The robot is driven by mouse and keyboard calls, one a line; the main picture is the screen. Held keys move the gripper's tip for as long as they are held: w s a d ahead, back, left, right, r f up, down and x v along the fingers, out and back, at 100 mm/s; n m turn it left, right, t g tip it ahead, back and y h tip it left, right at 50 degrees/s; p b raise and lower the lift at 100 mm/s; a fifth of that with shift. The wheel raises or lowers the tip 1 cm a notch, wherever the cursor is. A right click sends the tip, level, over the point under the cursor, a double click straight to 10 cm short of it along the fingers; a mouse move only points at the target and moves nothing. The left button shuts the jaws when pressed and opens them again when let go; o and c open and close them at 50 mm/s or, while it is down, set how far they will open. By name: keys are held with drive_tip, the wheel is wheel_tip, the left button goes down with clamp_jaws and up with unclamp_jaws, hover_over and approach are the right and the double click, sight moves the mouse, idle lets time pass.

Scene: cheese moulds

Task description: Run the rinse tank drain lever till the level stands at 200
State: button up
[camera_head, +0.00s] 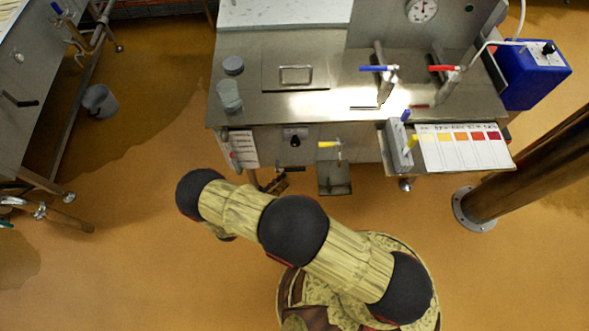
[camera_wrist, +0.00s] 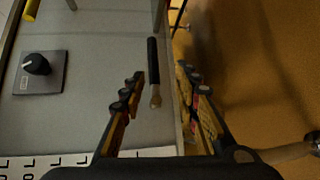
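A black-handled lever (camera_wrist: 153,62) with a metal end sits on the tank's front panel (camera_wrist: 90,95) in the wrist view; it looks like the drain lever. My gripper (camera_wrist: 160,72) is open, with one finger on each side of the lever. I see a gap on both sides, and cannot tell its depth relative to the lever. In the head view my gripper (camera_head: 275,183) is at the lower front of the steel unit, small and partly hidden by my arm. A white marked card (camera_head: 243,149) hangs at the unit's left front. I cannot read the level.
A black knob (camera_wrist: 36,63) on a grey plate is left of the lever. A yellow lever (camera_head: 328,144) projects from the front panel. Blue (camera_head: 376,68) and red (camera_head: 444,68) tap levers stand on top. A steel post (camera_head: 530,160) is at right.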

sight(294, 169)
drive_tip(key=shift+d+r+b+x, duration=0.15)
drive_tip(key=shift+b+x, duration=0.25)
drive_tip(key=shift+x, duration=0.9)
drive_tip(key=shift+r+b+x, duration=0.2)
drive_tip(key=shift+b+x, duration=0.2)
drive_tip(key=shift+x, duration=0.9)
drive_tip(key=shift+d+r+b+x, duration=0.15)
drive_tip(key=shift+b+x, duration=0.25)
drive_tip(key=shift+x, duration=0.95)
drive_tip(key=shift+s+a, duration=0.1)
drive_tip(key=shift+c, duration=0.9)
clamp_jaws()
